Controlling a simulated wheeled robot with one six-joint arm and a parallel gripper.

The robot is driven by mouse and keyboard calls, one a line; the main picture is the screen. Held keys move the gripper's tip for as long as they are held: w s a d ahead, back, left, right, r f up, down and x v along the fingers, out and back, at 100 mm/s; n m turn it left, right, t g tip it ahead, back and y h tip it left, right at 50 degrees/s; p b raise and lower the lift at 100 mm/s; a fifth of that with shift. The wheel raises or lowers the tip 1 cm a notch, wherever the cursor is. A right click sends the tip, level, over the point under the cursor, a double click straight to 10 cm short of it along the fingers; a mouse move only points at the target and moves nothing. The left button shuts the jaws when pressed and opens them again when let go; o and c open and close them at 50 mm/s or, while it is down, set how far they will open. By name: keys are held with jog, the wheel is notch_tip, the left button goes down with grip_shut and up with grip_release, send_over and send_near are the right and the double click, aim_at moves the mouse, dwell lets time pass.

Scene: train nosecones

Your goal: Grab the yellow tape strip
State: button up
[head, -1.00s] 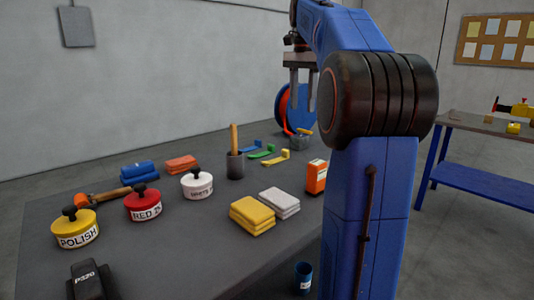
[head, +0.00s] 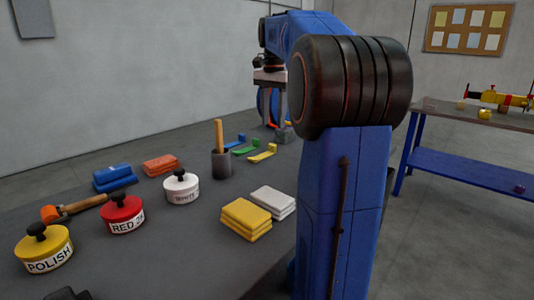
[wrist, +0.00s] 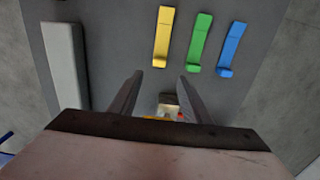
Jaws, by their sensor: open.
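The yellow tape strip (head: 262,153) lies on the grey table, the nearest of three strips in the head view, with one end turned up. In the wrist view the yellow strip (wrist: 164,35) is at top centre, left of the green and blue ones. My gripper (wrist: 158,88) is open and empty, its fingers apart, with the strip beyond the fingertips and not between them. In the head view my gripper (head: 271,88) is above the table's far part, partly hidden by my arm.
A green strip (wrist: 200,40) and a blue strip (wrist: 232,48) lie beside it. A long grey block (wrist: 66,65) lies to the left.

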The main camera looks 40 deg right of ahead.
aim_at(263, 153)
jog(key=shift+s+f, duration=0.1)
jog(key=shift+f, duration=4.1)
jog(key=shift+c, duration=0.6)
grip_shut()
